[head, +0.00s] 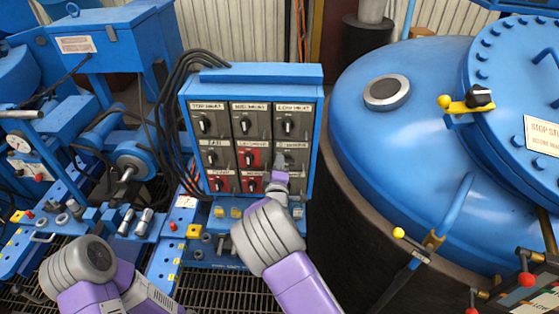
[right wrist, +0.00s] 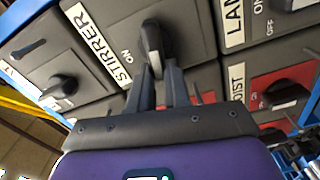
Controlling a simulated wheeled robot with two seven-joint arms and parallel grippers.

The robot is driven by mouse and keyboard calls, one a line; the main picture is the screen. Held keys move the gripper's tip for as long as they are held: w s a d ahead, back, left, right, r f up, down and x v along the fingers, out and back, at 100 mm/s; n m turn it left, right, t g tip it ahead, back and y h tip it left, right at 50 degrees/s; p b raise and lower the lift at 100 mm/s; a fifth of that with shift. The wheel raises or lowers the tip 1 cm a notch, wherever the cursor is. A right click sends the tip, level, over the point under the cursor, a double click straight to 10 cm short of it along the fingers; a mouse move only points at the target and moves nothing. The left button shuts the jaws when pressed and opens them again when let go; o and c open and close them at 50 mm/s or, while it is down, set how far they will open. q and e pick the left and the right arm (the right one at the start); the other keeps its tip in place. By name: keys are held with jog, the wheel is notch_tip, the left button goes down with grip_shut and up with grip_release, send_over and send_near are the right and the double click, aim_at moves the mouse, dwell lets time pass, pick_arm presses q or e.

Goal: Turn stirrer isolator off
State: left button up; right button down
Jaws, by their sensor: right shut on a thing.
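The stirrer isolator is a grey switch unit with a black rotary handle (right wrist: 152,42) and a white "STIRRER" label (right wrist: 97,45). An "ON" mark shows beside the handle in the right wrist view. In the head view the unit is on the right side of the blue switch panel (head: 262,73), partly hidden by my gripper. My right gripper (right wrist: 158,75) is shut on the handle, with its two fingers on either side of it. It also shows in the head view (head: 280,179). My left arm is at the lower left of the head view; its gripper does not show.
Several similar isolators surround it, some with red plates, including a red-plated one (head: 249,158) to its left. Black cables (head: 172,110) run down the panel's left side. A large blue domed vessel (head: 400,130) stands close on the right. Blue machinery (head: 105,45) fills the left.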

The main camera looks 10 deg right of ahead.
jog(key=shift+f+n, duration=0.3)
jog(key=shift+n, duration=0.8)
jog(key=c, duration=1.1)
grip_release()
jog(key=shift+p+v, duration=0.5)
jog(key=shift+v, duration=3.35)
